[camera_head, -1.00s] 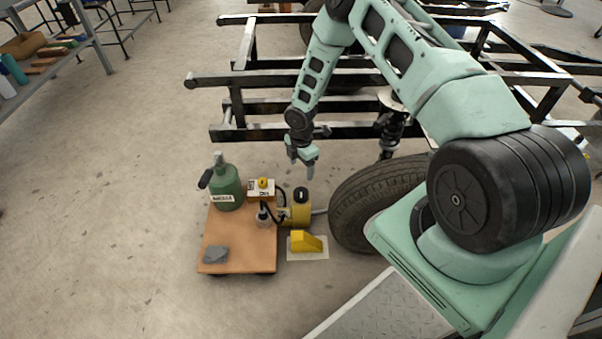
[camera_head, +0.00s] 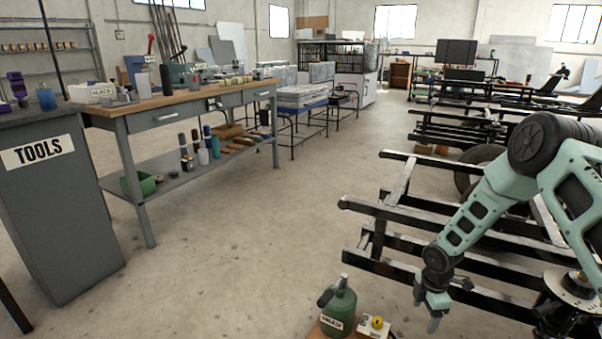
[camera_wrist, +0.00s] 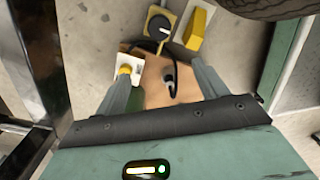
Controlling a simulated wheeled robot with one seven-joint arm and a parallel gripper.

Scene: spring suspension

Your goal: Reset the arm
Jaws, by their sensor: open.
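My gripper (camera_head: 432,308) hangs from the mint-green arm at the lower right of the head view, pointing down beside the black metal frame. In the wrist view my gripper (camera_wrist: 160,85) is open, its two fingers apart with nothing between them. Below and beyond the fingers lie a wooden board (camera_wrist: 154,72), a white box with a yellow button (camera_wrist: 124,70), a yellow device with a round black top (camera_wrist: 159,27) and a yellow wedge (camera_wrist: 198,28).
The black frame (camera_head: 400,240) stands close to my arm. A green bottle (camera_head: 339,307) stands at the bottom of the head view. A workbench (camera_head: 190,100) and a TOOLS cabinet (camera_head: 50,190) are at the left. The floor (camera_head: 240,240) between is clear.

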